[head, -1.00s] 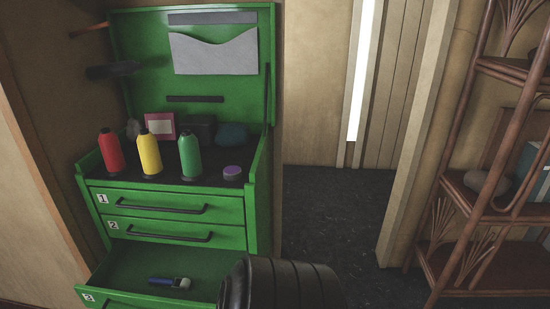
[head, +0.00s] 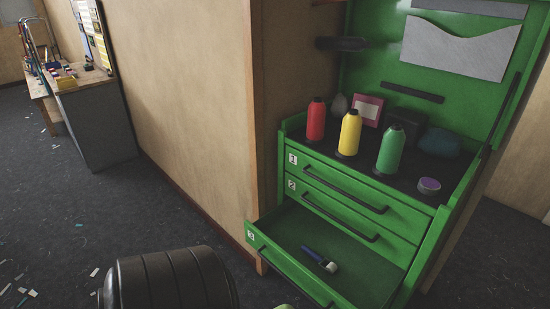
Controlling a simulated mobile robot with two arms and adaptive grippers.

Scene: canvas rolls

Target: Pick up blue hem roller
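The blue hem roller (head: 314,253) lies in the open bottom drawer (head: 372,272), labelled 3, of the green cabinet (head: 428,228). It has a blue handle and a pale head, which points toward the lower right. It lies on the bare drawer floor with clear space around it. A black ribbed part of my arm (head: 172,280) shows at the bottom left, outside the drawer. Neither of my grippers shows, and nothing touches the roller.
Drawers 1 and 2 are shut. Red (head: 316,120), yellow (head: 349,133) and green (head: 390,150) thread cones and a purple round item (head: 429,185) stand on the cabinet top. A wall corner (head: 255,130) adjoins the cabinet's left. Open floor with scattered scraps lies left, before a workbench (head: 85,115).

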